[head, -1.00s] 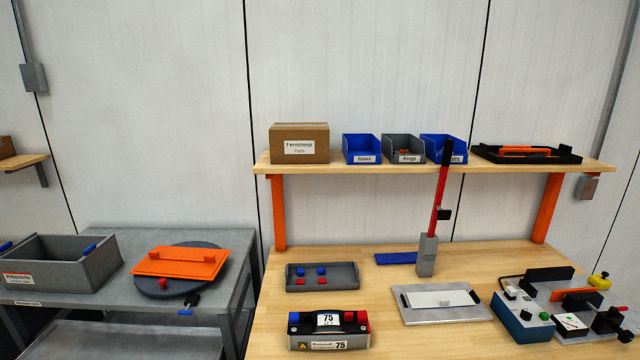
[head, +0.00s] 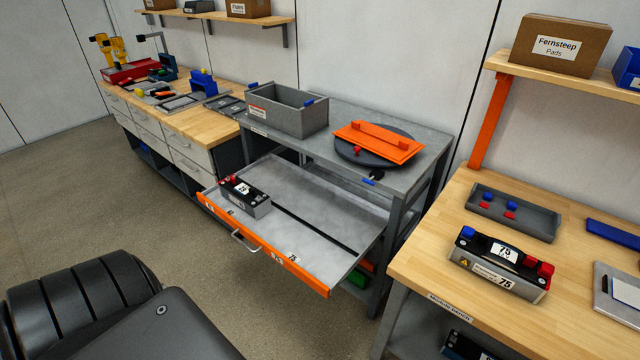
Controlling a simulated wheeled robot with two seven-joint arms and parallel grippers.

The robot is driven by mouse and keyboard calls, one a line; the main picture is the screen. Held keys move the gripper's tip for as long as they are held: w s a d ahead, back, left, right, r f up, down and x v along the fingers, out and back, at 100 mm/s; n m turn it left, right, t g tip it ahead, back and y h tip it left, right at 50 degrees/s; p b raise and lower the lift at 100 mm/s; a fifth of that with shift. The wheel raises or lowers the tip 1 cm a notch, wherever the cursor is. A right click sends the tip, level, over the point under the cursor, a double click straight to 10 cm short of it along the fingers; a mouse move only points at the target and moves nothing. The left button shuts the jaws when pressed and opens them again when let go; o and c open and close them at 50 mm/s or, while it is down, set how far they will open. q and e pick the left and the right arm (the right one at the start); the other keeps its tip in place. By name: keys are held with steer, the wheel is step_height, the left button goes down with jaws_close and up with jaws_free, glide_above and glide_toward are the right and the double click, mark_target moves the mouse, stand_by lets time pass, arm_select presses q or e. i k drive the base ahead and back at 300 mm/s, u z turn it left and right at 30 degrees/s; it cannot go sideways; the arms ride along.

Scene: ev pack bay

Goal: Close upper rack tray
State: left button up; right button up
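The upper rack tray (head: 310,217) is a grey sliding tray under the grey table top, pulled well out toward me. Its orange front edge (head: 270,252) carries a metal handle (head: 243,240) and labels. A battery module (head: 246,196) with red and black terminals sits at the tray's left end; the rest of the tray is bare apart from a dark divider strip. Neither of my grippers shows in the head view. A dark part of my own body fills the bottom left.
A wooden bench (head: 420,262) with another battery module (head: 499,264) and a small grey tray (head: 512,212) stands close on the right. An open grey bin (head: 287,112) and an orange plate (head: 378,142) on a dark turntable sit on the rack top. The floor (head: 95,215) at left is clear.

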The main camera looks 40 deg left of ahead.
mark_target(317, 229)
steer(key=u, duration=1.55)
